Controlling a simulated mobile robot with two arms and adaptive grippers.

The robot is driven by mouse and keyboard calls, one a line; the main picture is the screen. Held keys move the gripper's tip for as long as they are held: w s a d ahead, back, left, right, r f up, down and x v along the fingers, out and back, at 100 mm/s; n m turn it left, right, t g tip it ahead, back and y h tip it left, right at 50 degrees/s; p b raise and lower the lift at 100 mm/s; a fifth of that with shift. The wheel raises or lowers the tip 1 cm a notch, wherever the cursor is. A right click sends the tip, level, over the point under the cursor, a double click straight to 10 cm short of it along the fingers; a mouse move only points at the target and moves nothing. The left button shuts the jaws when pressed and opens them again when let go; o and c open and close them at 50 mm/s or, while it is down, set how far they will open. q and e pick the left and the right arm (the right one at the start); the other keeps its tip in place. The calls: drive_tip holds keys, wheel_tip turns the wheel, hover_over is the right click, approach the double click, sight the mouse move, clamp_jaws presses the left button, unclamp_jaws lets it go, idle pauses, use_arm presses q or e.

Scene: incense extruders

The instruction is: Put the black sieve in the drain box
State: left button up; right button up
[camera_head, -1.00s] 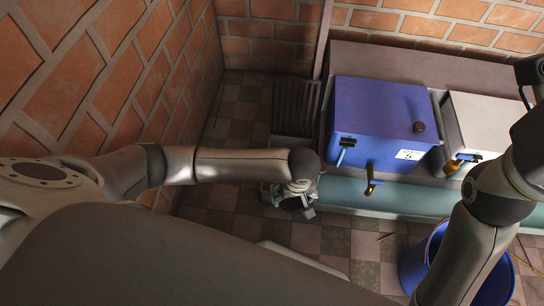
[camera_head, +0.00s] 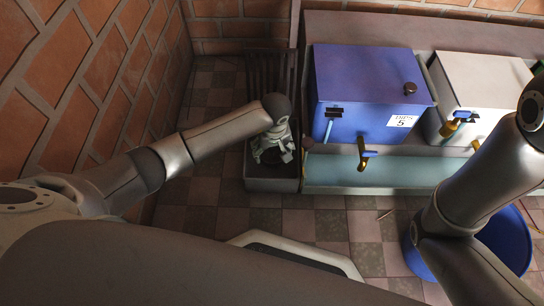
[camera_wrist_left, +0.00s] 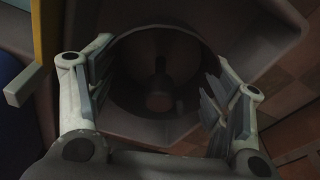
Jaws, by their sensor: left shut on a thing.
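The drain box is a dark grey open box (camera_head: 270,186) on the floor by the wall, left of the blue tank. My left gripper (camera_head: 274,150) is over its front part, pointing down, with its fingers closed around the black sieve (camera_head: 271,156). In the left wrist view the sieve (camera_wrist_left: 158,72) is a dark round shape between the two fingers (camera_wrist_left: 158,95), with grey box walls around it. Whether the sieve touches the box floor cannot be told. The right arm shows at the right, but its gripper is out of view.
A blue tank (camera_head: 350,75) with a brass tap (camera_head: 362,155) and a pale tank (camera_head: 470,95) stand above a teal trough (camera_head: 335,172) right of the box. A blue bucket (camera_head: 515,240) stands at the lower right. Brick walls rise left and behind. Tiled floor in front is mostly clear.

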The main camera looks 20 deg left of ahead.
sight(272, 155)
use_arm(q)
drive_tip(key=shift+w+a+f+b, duration=0.1)
drive_tip(key=shift+w+f+b, duration=0.15)
drive_tip(key=shift+f+b, duration=0.05)
wheel_tip(272, 155, down, 3)
drive_tip(key=shift+w+f+b, duration=0.1)
drive_tip(key=shift+f+b, duration=0.1)
drive_tip(key=shift+b, duration=0.9)
drive_tip(key=shift+r, duration=0.1)
drive_tip(key=shift+a, duration=0.1)
drive_tip(key=o, duration=1)
